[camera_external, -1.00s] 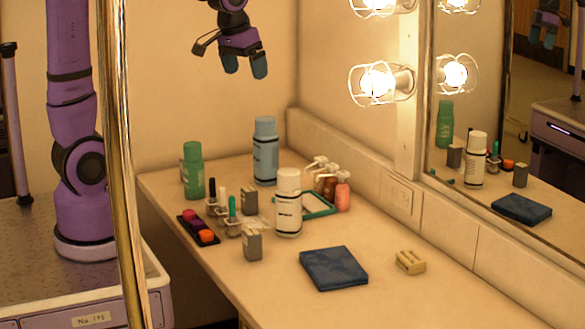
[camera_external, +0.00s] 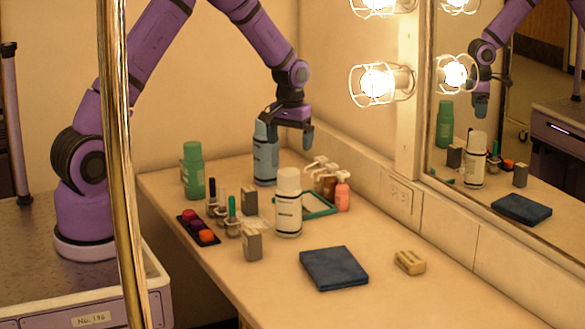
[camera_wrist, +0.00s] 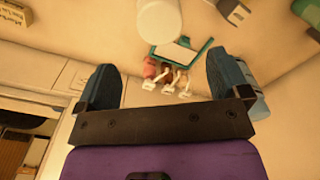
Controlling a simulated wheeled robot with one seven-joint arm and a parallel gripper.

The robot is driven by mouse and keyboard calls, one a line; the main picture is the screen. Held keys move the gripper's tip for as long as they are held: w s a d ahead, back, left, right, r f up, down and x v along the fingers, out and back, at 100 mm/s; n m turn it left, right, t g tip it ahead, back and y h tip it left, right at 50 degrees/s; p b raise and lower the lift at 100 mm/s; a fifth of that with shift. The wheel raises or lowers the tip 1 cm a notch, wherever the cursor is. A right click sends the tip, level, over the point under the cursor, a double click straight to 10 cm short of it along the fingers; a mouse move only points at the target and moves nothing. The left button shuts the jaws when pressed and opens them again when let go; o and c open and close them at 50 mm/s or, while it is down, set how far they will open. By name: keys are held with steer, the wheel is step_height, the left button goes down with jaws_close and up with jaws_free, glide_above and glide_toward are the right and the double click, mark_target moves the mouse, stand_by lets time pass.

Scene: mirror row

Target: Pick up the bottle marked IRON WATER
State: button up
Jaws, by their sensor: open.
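Three bottles stand on the counter: a green one (camera_external: 193,172), a light-blue one (camera_external: 264,165) and a white one with a dark-lettered label (camera_external: 288,205). Their lettering is too small to read, so I cannot tell which is IRON WATER. My gripper (camera_external: 287,134) is open, pointing down near the top of the light-blue bottle and overlapping its cap in the picture. In the wrist view, my gripper (camera_wrist: 168,78) has its blue fingers wide apart with nothing gripped. A white round top (camera_wrist: 160,18), apparently the white bottle's, lies beyond them.
A green-rimmed tray (camera_external: 320,212) and small pump bottles (camera_external: 342,192) stand beside the white bottle. Small grey boxes (camera_external: 252,246), a dark palette (camera_external: 197,228), a blue folded cloth (camera_external: 333,268) and a tan block (camera_external: 410,262) lie around.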

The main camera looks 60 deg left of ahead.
mark_target(289, 171)
step_height(289, 171, down, 6)
steer(key=shift+a+r, duration=0.1)
steer(key=shift+s+d+f, duration=0.1)
steer(key=shift+f, duration=1.25)
steer(key=shift+s+d+f, duration=0.1)
steer(key=shift+f, duration=1.25)
jaws_close()
steer(key=shift+r, duration=0.15)
